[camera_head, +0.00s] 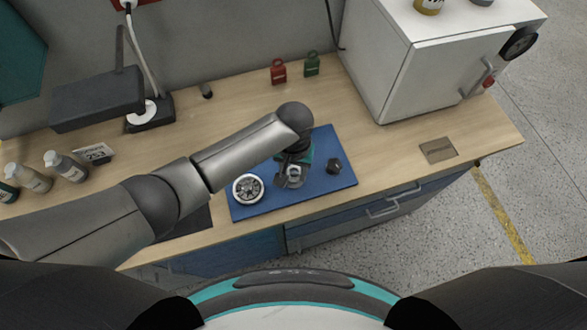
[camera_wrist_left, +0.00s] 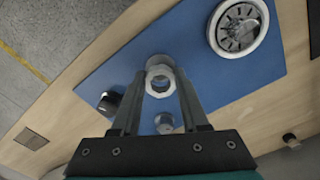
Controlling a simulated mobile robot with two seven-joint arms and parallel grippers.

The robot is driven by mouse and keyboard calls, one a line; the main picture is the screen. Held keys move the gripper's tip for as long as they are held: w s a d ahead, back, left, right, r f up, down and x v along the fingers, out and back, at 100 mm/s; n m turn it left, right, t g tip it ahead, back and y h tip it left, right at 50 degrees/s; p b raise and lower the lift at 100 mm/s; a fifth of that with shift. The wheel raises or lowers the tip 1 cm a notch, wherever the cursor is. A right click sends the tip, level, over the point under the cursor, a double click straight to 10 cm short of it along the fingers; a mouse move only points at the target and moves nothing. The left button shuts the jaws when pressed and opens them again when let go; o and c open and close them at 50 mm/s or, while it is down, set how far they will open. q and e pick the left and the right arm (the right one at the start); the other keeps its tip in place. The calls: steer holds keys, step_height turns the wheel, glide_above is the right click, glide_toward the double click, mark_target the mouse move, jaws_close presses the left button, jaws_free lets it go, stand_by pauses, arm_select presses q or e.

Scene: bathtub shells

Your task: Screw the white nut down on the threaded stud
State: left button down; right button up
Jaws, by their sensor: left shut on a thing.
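My left gripper (camera_head: 291,178) points down over the blue mat (camera_head: 340,178). In the left wrist view its two fingers (camera_wrist_left: 162,90) are shut on the pale white nut (camera_wrist_left: 160,76), which has a ring-shaped top. I cannot tell whether the threaded stud is inside the nut; the stud is not clearly visible. A small grey cylindrical piece (camera_wrist_left: 164,122) shows between the fingers, nearer the palm. In the head view the wrist and fingers hide most of the nut. My right gripper is not in view.
A white-rimmed round part with a grey slotted centre (camera_head: 248,189) lies on the mat left of the gripper. A dark knob-like piece (camera_head: 334,166) lies right of it.

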arm_select(q)
steer(key=shift+f+b, duration=1.05)
steer(key=shift+f, duration=0.4)
steer(key=shift+c, duration=1.7)
jaws_free()
steer(key=shift+r, duration=0.15)
step_height(320, 180, up, 15)
steer(key=p, duration=0.2)
steer(key=shift+w, duration=0.1)
